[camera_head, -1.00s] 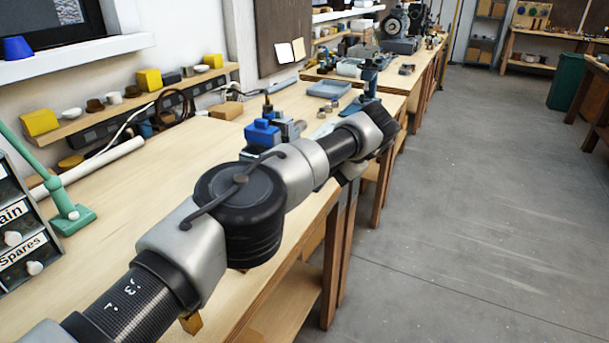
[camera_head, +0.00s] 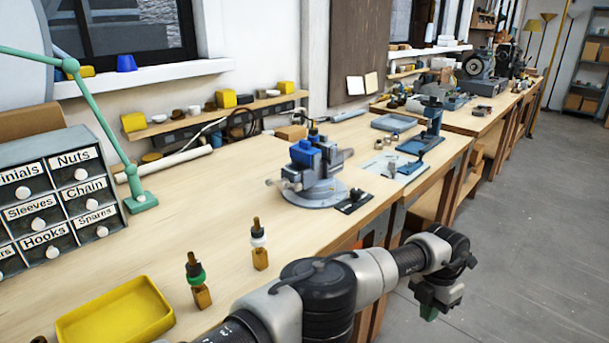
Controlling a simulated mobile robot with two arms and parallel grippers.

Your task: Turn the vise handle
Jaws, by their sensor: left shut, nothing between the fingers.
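The grey vise (camera_head: 318,192) stands upright on a round base on the workbench, with a blue block-like part (camera_head: 304,153) at its top. A small bar, seemingly the vise handle (camera_head: 273,183), sticks out at its left side; its detail is too small to be sure. My left arm crosses the lower right of the view. My left gripper (camera_head: 430,308) points down beyond the bench's front edge, to the right of and nearer than the vise, well apart from it. It is shut and empty. My right gripper is out of view.
Two dropper bottles (camera_head: 259,246) (camera_head: 197,282) and a yellow tray (camera_head: 116,315) stand nearer on the bench. A labelled drawer cabinet (camera_head: 62,195) and green lamp arm (camera_head: 133,180) are at left. A blue stand (camera_head: 420,143) is right of the vise.

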